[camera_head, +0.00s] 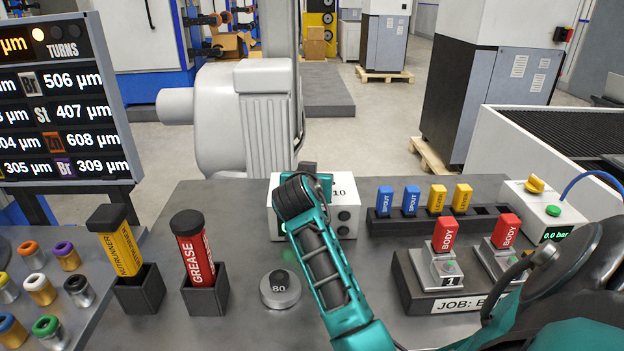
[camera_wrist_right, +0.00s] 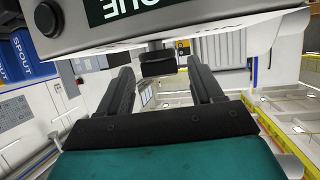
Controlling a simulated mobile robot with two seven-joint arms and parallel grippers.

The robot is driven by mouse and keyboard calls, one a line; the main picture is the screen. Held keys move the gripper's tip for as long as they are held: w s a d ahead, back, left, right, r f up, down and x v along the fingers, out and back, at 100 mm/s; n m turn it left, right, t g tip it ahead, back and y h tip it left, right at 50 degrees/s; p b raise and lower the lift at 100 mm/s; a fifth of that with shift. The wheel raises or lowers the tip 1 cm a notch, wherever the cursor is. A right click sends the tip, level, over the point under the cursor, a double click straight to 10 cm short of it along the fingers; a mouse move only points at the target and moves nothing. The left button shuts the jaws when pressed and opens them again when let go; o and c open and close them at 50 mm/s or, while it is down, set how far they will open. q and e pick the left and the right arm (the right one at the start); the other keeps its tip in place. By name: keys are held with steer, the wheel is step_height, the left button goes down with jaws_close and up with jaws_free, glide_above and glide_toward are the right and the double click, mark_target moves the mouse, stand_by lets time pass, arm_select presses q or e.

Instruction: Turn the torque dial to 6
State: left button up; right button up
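A white box (camera_head: 352,204) with a "10" on its face and dark round buttons on its right side stands mid-table in the head view. My right arm reaches over it and covers most of its front, so the dial pointer and its reading are hidden. In the right wrist view, a dark knob (camera_wrist_right: 158,64) sticks out under the box's panel (camera_wrist_right: 215,18), whose lettering is upside down and cut off. My right gripper (camera_wrist_right: 158,72) is open, with one finger on each side of the knob and visible gaps between. My left gripper is not in view.
A red grease tube (camera_head: 195,250) and a yellow tube (camera_head: 122,253) stand in black holders at left. A block rack (camera_head: 480,221), a job fixture (camera_head: 425,290) and a pressure unit (camera_head: 550,212) stand at right.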

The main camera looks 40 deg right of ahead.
steer(key=c, duration=1)
steer(key=shift+o, duration=0.2)
steer(key=n+t+y, duration=0.2)
steer(key=n+y, duration=0.1)
steer(key=d+n+t+y, duration=0.1)
steer(key=n+y, duration=0.1)
steer(key=shift+s+t, duration=0.3)
steer(key=shift+t, duration=0.1)
steer(key=shift+d+n+t+y, duration=0.15)
steer(key=shift+n+t+y, duration=0.1)
steer(key=shift+n+y, duration=0.9)
steer(key=shift+d+n+t+y, duration=0.1)
steer(key=shift+n+t+y, duration=0.15)
steer(key=shift+n+y, duration=0.85)
steer(key=shift+r+n+y, duration=0.1)
steer(key=shift+n+y, duration=0.15)
steer(key=shift+y, duration=0.2)
steer(key=o, duration=1.1)
steer(key=shift+c, duration=0.2)
